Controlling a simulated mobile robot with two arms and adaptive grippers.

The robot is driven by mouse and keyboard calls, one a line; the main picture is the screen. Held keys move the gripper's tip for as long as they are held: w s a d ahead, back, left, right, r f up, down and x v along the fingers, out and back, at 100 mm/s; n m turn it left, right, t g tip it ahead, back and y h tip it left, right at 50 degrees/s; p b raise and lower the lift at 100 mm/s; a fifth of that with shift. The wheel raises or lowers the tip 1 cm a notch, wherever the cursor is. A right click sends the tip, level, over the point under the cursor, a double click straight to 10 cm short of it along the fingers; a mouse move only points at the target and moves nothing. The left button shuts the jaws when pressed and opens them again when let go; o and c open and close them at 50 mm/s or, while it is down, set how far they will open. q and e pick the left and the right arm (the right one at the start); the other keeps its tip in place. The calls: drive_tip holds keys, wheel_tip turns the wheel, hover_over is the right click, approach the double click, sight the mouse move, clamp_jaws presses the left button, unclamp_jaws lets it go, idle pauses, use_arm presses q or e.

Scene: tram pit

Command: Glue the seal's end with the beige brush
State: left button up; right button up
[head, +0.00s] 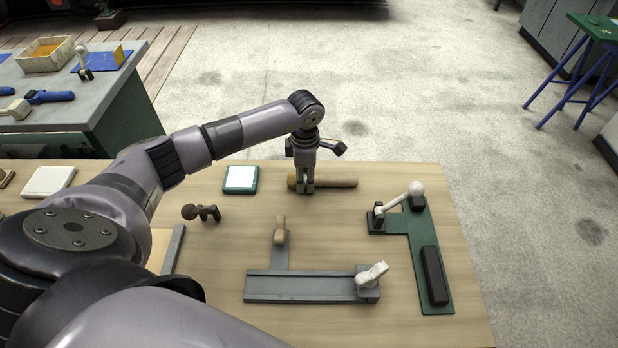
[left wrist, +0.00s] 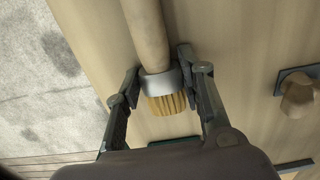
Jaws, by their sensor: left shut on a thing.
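The beige brush (head: 338,182) lies along the far part of the table. Its round wooden handle points right in the head view. In the left wrist view its handle (left wrist: 146,35), grey metal collar (left wrist: 160,80) and yellowish bristles (left wrist: 166,103) show. My left gripper (head: 306,190) reaches down from above and is shut on the brush, with one finger on each side of the collar; this also shows in the left wrist view (left wrist: 158,88). The brush looks to be at the tabletop. I cannot clearly make out the seal. My right gripper is not in view.
A white pad with a green edge (head: 241,180) lies just left of the brush. A brown knobbed piece (head: 201,212), a grey clamp fixture (head: 305,288) and a green fixture (head: 424,240) with a white-knobbed lever stand nearer. Bare wood lies between them.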

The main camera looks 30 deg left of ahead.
use_arm(q)
wheel_tip(320, 180, up, 20)
drive_tip(key=b, duration=0.3)
drive_tip(key=shift+f, duration=0.1)
drive_tip(key=o, duration=0.6)
drive_tip(key=c, duration=0.6)
